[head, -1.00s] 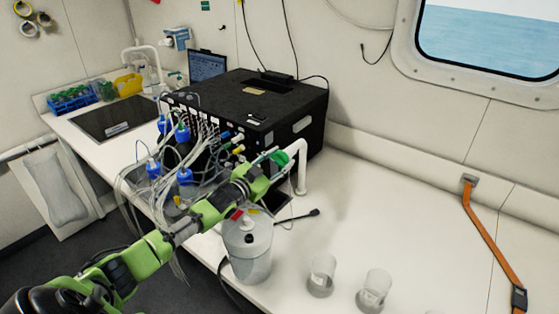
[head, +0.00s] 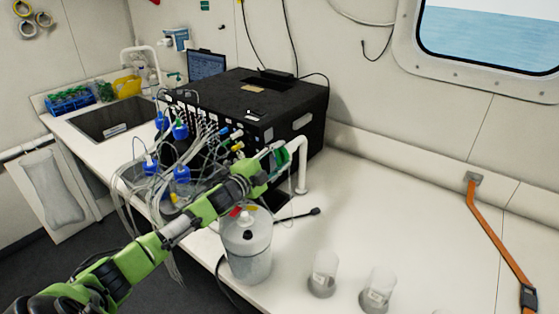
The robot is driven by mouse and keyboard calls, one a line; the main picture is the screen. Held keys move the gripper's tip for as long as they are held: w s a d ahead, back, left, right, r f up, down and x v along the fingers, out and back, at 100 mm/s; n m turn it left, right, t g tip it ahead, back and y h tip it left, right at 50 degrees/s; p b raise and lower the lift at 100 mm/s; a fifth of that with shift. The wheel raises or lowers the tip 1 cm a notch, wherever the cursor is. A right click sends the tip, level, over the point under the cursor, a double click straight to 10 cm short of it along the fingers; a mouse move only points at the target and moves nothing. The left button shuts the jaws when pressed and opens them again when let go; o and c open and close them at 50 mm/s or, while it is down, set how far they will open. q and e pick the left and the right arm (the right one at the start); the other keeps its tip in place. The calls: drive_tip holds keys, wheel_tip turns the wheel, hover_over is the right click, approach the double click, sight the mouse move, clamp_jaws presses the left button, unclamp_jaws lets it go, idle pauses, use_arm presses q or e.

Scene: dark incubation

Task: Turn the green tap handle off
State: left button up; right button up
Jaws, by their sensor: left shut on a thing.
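The green tap handle (head: 283,159) is on the white tap (head: 302,165) beside the black box, at the middle of the head view. My left gripper (head: 276,155) reaches in from the lower left and is shut on the handle. Its fingers hide part of the handle. My right gripper is not in view.
The black box (head: 255,105) with tubes and blue-capped bottles is close behind. Two clear beakers (head: 323,272) stand at the front.

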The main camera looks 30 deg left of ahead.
use_arm(q)
drive_tip(key=shift+f+m+b, duration=0.1)
drive_tip(key=shift+m+b, duration=0.65)
drive_tip(key=shift+m, duration=1.35)
drive_tip(key=o, duration=1.2)
drive_tip(key=shift+c, duration=0.2)
